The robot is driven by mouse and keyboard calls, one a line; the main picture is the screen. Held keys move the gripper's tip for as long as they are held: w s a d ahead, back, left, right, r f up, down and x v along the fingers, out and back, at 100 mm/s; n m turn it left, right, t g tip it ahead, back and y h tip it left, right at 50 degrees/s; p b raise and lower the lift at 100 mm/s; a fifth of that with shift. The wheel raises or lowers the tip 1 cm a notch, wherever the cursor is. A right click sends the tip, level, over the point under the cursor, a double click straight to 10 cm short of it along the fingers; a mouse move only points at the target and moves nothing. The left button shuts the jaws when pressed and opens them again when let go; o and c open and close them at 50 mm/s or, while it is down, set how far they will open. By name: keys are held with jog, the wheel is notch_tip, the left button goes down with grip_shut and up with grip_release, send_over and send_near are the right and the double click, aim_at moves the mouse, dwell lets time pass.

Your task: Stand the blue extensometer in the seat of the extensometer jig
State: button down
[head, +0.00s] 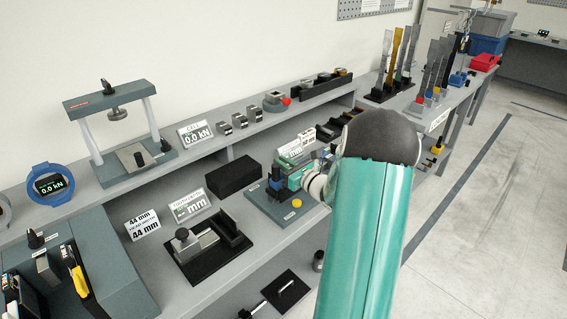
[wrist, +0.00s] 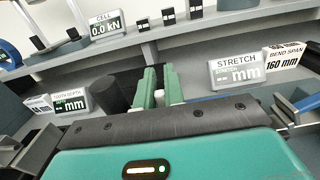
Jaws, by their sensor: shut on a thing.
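The extensometer jig (head: 262,206) is a grey-blue plate with a yellow disc on the lower shelf, in the middle of the head view. A small blue body with a dark top, which I take for the blue extensometer (head: 274,190), stands upright over the plate's left part. My gripper (head: 288,180) is right beside it, low over the jig, and largely hidden by my arm. In the wrist view my gripper's green fingers (wrist: 160,98) are close together and shut. What they hold is mostly hidden there. The seat is hidden, so I cannot tell whether the extensometer touches it.
A black block (head: 234,176) lies left of the jig. A black fixture (head: 207,262) stands in front of that. The STRETCH display (head: 296,148) stands behind the jig, also in the wrist view (wrist: 236,70). The raised shelf edge runs behind.

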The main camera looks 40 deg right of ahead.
jog(key=c, duration=1.4)
grip_release()
jog(key=shift+f, duration=0.1)
jog(key=shift+s, duration=0.1)
jog(key=s, duration=1.3)
jog(key=shift+s+d, duration=0.2)
jog(key=shift+s, duration=0.1)
